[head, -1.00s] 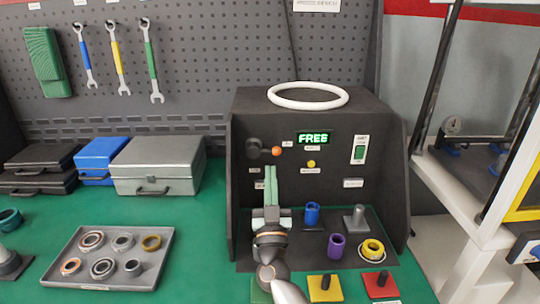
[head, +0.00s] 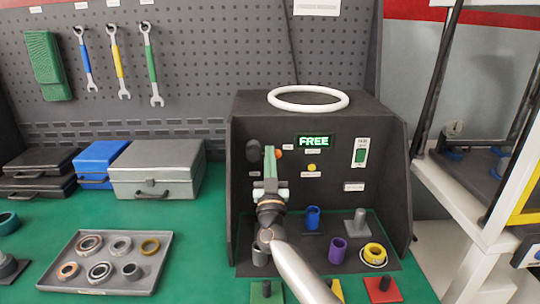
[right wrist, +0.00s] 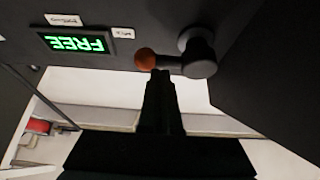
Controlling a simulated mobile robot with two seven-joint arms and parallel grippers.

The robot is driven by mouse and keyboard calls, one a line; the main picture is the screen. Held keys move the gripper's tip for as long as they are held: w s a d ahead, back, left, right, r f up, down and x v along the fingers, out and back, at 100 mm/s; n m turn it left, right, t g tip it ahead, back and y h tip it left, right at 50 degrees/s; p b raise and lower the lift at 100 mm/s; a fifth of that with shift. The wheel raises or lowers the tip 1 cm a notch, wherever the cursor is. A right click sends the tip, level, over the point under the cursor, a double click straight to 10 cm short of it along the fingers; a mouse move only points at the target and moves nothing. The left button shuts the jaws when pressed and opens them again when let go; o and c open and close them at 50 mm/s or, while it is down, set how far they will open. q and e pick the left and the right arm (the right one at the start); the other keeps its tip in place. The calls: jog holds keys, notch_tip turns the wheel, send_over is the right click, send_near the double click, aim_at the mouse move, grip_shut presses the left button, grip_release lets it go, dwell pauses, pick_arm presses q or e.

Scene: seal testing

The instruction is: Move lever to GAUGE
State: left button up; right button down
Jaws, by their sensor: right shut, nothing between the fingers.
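The lever has a dark hub (head: 254,150) and an orange-red knob (head: 279,154) on the test box's back panel. In the right wrist view its arm runs sideways from the dark hub (right wrist: 198,58) to the orange knob (right wrist: 146,59). A green lit display (head: 314,141) beside it reads FREE. My right gripper (head: 270,150) is shut and empty, its fingertips at the lever in the head view. In the right wrist view its fingertips (right wrist: 160,72) are close by the knob; I cannot tell whether they touch. The GAUGE label is not readable. My left gripper is out of view.
The dark test box (head: 390,150) has side walls close around the arm. A blue cylinder (head: 312,218), a purple cylinder (head: 337,249) and a grey post (head: 356,222) stand on its floor. A tray of rings (head: 150,275) lies to the left.

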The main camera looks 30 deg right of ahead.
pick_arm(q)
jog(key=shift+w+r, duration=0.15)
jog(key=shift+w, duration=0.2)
